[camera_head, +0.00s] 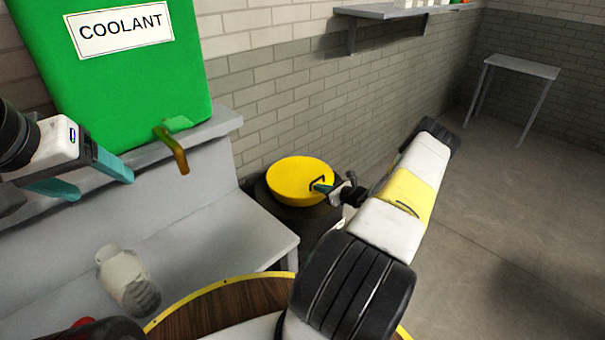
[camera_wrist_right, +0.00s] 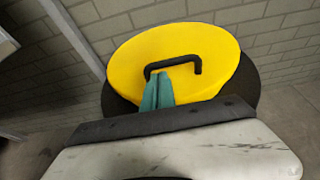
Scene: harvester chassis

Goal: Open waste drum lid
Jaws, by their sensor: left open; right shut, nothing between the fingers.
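The waste drum is dark (camera_head: 308,217) and stands by the brick wall. Its round yellow lid (camera_head: 289,173) sits on top, with a black bar handle (camera_head: 317,180). In the right wrist view the lid (camera_wrist_right: 205,60) and handle (camera_wrist_right: 180,62) fill the middle, with the dark drum (camera_wrist_right: 247,82) at its edge. My right gripper (camera_head: 322,187) is shut at the handle; its teal fingertips (camera_wrist_right: 158,90) are beneath the bar, with nothing between them. Whether they touch the bar or lid I cannot tell. My left gripper (camera_head: 98,183) is open and empty, away from the drum.
A grey bench (camera_head: 220,235) stands left of the drum, under a green coolant tank (camera_head: 120,85) with a tap (camera_head: 177,148). A whitish bottle (camera_head: 122,272) is at lower left. A small table (camera_head: 522,66) stands far right; the floor there is clear.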

